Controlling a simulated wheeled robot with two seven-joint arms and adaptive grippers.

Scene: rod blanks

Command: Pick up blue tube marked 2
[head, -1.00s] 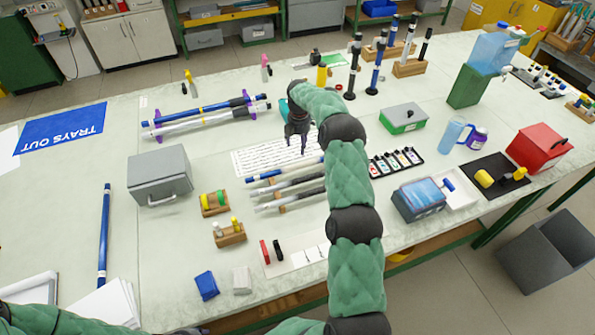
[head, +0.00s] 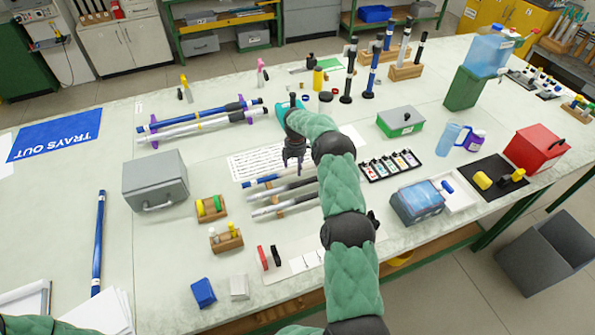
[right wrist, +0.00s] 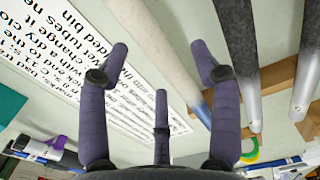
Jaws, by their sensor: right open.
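My right gripper (head: 293,161) is open and empty, pointing down above the near rack, close to its farthest tube. That tube (head: 262,181) shows blue at its left end. Other blue tubes are one lying alone at the left (head: 98,245) and one on the purple stands (head: 190,118). I cannot read a number on any tube. My left gripper is out of view.
Grey-black tubes (head: 285,207) lie beside the blue one in the rack. A printed sheet (head: 245,163) lies under and left of the gripper. A grey box (head: 155,182) stands to the left. Upright tubes in wooden blocks (head: 405,70) stand at the back.

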